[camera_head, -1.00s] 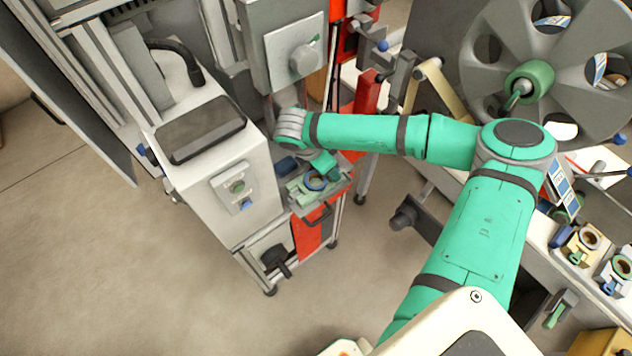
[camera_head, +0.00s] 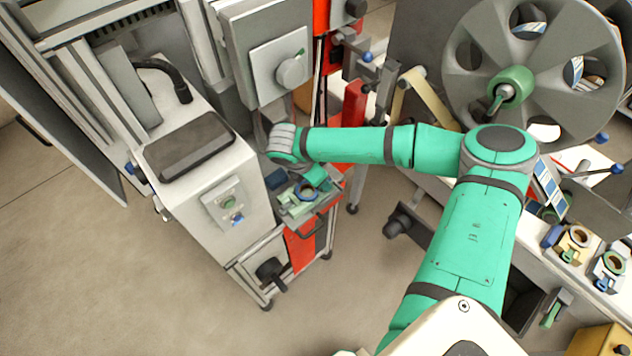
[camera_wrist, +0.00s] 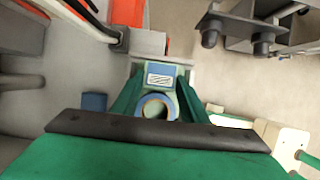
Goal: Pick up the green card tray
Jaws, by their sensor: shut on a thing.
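The green card tray (camera_head: 293,209) is pale green with a blue ring on it. It sits at the top of the small cart at centre left in the head view. In the wrist view the tray (camera_wrist: 160,72) shows a blue-edged label and the blue ring between my fingers. My gripper (camera_wrist: 157,98) is shut on the tray, with one dark green finger on each side. In the head view my gripper (camera_head: 316,177) reaches down over the tray and hides part of it. I cannot tell whether the tray is clear of the surface under it.
A white machine box (camera_head: 215,180) with a dark top stands just left of the tray. A grey panel with a knob (camera_head: 290,72) hangs above. A large grey reel (camera_head: 540,60) and a bench with small ring holders (camera_head: 575,240) are at right. The floor in front is open.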

